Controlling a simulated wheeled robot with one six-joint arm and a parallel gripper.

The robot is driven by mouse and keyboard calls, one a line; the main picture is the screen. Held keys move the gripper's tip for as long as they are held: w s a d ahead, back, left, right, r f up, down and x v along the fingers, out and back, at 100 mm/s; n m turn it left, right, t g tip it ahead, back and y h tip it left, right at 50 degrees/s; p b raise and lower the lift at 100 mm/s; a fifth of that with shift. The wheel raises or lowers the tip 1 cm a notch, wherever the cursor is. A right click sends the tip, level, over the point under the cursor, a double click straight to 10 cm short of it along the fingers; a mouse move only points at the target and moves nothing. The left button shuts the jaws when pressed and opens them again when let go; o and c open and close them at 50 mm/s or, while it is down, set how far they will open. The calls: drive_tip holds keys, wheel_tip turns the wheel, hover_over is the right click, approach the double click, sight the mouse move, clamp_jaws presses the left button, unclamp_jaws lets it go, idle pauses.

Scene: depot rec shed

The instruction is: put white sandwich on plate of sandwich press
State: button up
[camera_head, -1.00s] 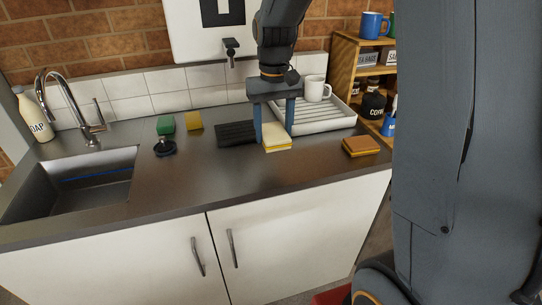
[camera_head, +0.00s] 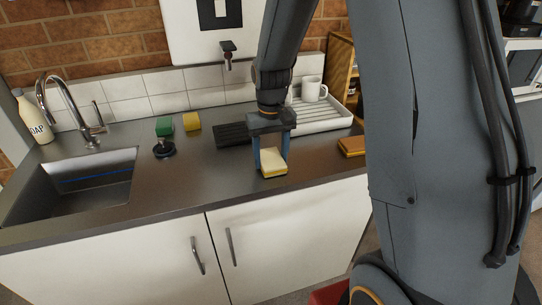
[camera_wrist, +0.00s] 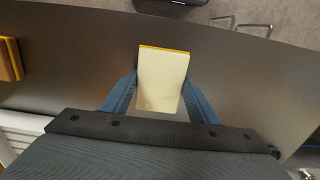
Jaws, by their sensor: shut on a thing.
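The white sandwich (camera_head: 273,158), pale on top with a yellow edge, is between the fingers of my gripper (camera_head: 272,150), over the front half of the counter. In the wrist view the white sandwich (camera_wrist: 163,80) sits between the two blue fingers of my gripper (camera_wrist: 161,92), which is shut on it. Whether it clears the counter is hard to tell. A dark ribbed plate (camera_head: 232,135), seemingly the sandwich press plate, lies flat behind and left of my gripper, partly hidden by it. No raised lid shows.
A brown sandwich (camera_head: 350,146) lies on the counter (camera_head: 205,180) to the right, partly hidden by my arm. A white rack (camera_head: 322,119) holds a white mug (camera_head: 313,88). Green (camera_head: 164,126) and yellow (camera_head: 192,121) blocks and a black round object (camera_head: 164,148) stand left, near the sink (camera_head: 70,185).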

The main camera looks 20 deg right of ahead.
drive_tip(key=o, duration=0.8)
drive_tip(key=shift+f, duration=0.1)
